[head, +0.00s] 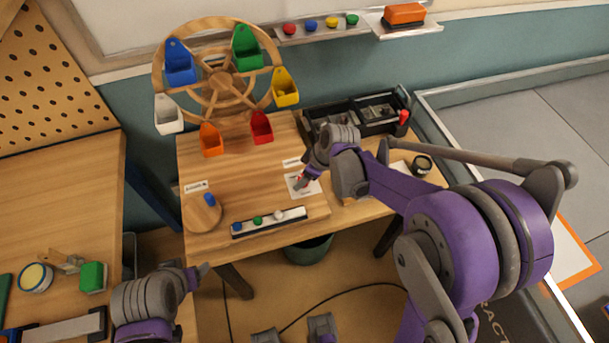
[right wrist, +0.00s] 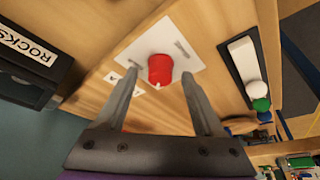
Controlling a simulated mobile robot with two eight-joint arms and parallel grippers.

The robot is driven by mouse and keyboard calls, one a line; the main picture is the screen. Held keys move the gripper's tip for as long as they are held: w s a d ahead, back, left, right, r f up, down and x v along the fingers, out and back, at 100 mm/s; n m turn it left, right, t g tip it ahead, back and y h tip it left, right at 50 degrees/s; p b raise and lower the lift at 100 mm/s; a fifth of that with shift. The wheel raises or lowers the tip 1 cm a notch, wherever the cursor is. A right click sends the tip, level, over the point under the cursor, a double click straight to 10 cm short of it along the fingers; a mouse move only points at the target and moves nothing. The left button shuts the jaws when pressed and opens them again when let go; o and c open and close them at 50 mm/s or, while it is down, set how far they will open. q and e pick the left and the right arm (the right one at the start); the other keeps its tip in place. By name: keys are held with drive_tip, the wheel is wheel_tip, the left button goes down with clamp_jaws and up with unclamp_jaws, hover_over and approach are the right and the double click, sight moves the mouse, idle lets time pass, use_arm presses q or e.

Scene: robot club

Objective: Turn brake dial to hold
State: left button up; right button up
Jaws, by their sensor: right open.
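The brake dial is a red knob (right wrist: 160,68) on a white plate (right wrist: 185,48) in the right wrist view. Marks on the plate are too small to read. In the head view the plate (head: 312,188) lies on the wooden bench, and the knob is mostly hidden by my right gripper (head: 300,180). My right gripper, also in the right wrist view (right wrist: 159,76), is open, its fingertips on either side of the knob with a gap on each side. My left gripper (head: 203,270) is low at the left, away from the dial; its finger opening is not clear.
A wooden wheel (head: 221,84) with several coloured buckets stands behind the dial. A black strip with coloured knobs (head: 268,222) lies in front, and a round wooden disc (head: 203,213) with a blue peg is left. A dark tray (head: 365,112) is at the back right.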

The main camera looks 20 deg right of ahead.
clamp_jaws()
drive_tip(key=shift+m, duration=0.3)
drive_tip(key=m+h+b, duration=0.1)
drive_tip(key=m, duration=0.2)
drive_tip(key=shift+s+a+t, duration=0.1)
drive_tip(key=shift+t, duration=0.2)
drive_tip(key=m+h, duration=0.1)
drive_tip(key=m, duration=0.2)
drive_tip(key=shift+a+t+h+b, duration=0.1)
drive_tip(key=shift+t+h+b, duration=0.2)
drive_tip(key=shift+t+b, duration=0.1)
drive_tip(key=m+h, duration=0.1)
drive_tip(key=m, duration=0.3)
drive_tip(key=shift+a, duration=0.1)
drive_tip(key=shift+m+g+h+b, duration=0.35)
drive_tip(key=shift+m+h, duration=0.35)
drive_tip(key=shift+m, duration=0.9)
